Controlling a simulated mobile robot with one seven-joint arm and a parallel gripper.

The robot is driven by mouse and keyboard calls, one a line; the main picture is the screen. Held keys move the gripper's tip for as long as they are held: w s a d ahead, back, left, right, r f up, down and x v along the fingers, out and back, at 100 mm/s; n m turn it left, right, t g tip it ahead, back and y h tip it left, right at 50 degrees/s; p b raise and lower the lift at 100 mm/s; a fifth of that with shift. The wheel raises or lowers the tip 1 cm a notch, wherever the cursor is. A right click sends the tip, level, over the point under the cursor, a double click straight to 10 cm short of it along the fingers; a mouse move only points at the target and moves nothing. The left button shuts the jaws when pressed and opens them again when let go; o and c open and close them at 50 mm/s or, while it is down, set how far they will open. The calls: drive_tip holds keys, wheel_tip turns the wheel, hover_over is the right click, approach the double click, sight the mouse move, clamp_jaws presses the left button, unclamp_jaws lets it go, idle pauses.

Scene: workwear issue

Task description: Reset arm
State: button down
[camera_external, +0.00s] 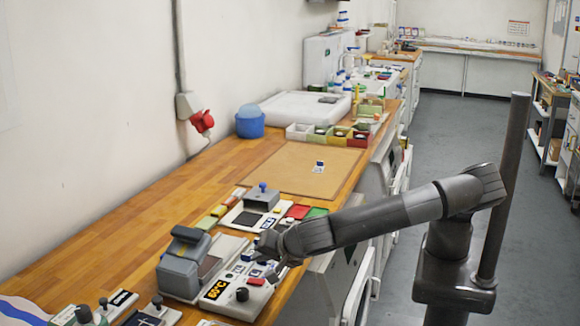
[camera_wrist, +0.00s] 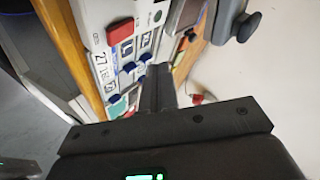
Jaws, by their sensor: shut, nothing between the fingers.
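My arm reaches left from its column at the right of the external view, over the front edge of the wooden bench (camera_external: 105,255). My gripper (camera_external: 276,274) is low over the grey-white panel device (camera_external: 232,300) with the "60°C" display. In the wrist view my gripper (camera_wrist: 160,72) shows its dark fingers together, with nothing between them. Beyond the fingers, the wrist view shows the device's panel with a red button (camera_wrist: 120,31), blue knobs and number windows. I cannot tell whether the fingertips touch the panel.
A grey press-like unit (camera_external: 183,264) stands left of my gripper. Behind are a small device with a blue knob (camera_external: 257,208), red and green pads, and a tan mat (camera_external: 285,172) with a small item on it. A blue tub (camera_external: 250,124) stands by the wall. The aisle floor is clear.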

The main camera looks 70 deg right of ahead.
drive_tip(key=w+d+f+g, duration=0.1)
drive_tip(key=w+d+g, duration=0.15)
drive_tip(key=d, duration=0.55)
drive_tip(key=w+d+g, duration=0.2)
drive_tip(key=w+d, duration=0.2)
drive_tip(key=d, duration=0.4)
drive_tip(key=s+d+r+n+g+y, duration=0.1)
drive_tip(key=d+r+n+g+y, duration=0.15)
drive_tip(key=d, duration=1.35)
drive_tip(key=s+d+r+n+t, duration=0.1)
drive_tip(key=s+d+r+n, duration=0.1)
drive_tip(key=s+d+n, duration=0.2)
drive_tip(key=s+d+r+n+t+y, duration=0.1)
drive_tip(key=s+d+r+n, duration=0.2)
drive_tip(key=s+d, duration=0.6)
drive_tip(key=s+d+r+n, duration=0.2)
drive_tip(key=s+d+n, duration=0.2)
drive_tip(key=s, duration=0.9)
drive_tip(key=d, duration=0.3)
drive_tip(key=shift+d+r+n+t, duration=0.15)
drive_tip(key=shift+r+n+t, duration=0.2)
drive_tip(key=shift+r+t, duration=0.05)
drive_tip(key=shift+y, duration=0.25)
